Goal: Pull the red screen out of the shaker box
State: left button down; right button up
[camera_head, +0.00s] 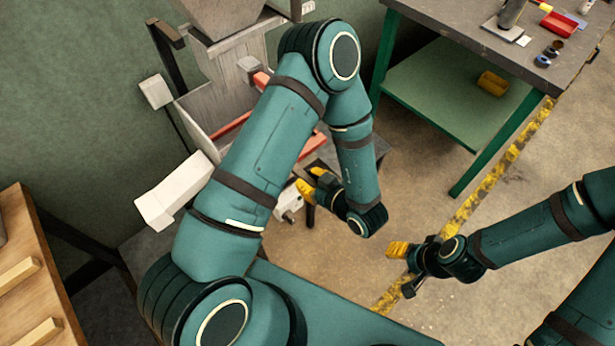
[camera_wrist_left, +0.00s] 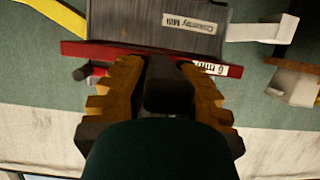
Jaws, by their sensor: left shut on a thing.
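The shaker box (camera_head: 205,108) is a grey metal box at the back left, partly hidden behind my left arm. The red screen (camera_head: 312,148) shows as a red strip beside that arm. In the left wrist view, the screen's red front bar (camera_wrist_left: 110,52) runs across in front of the grey box (camera_wrist_left: 215,30) and carries a "6 mm" label. My left gripper (camera_head: 312,183) is shut on the red screen, with its yellow fingers (camera_wrist_left: 158,66) at the bar. The exact grip is hidden by the fingers. My right gripper (camera_head: 397,255) is away from the box over the floor; its jaw opening is unclear.
A dark-topped bench (camera_head: 450,40) with a green lower shelf (camera_head: 455,95) stands at the upper right, holding small tools. A wooden surface (camera_head: 28,290) is at the lower left. A white bracket (camera_head: 175,190) juts beside the box. The floor at centre right is clear.

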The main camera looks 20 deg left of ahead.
pick_arm(q)
jog(key=s+d+p, duration=0.1)
jog(key=s+d, duration=0.2)
jog(key=d, duration=0.6)
jog(key=shift+s+d, duration=0.15)
jog(key=shift+s, duration=0.25)
pick_arm(e)
jog(key=shift+r, duration=0.7)
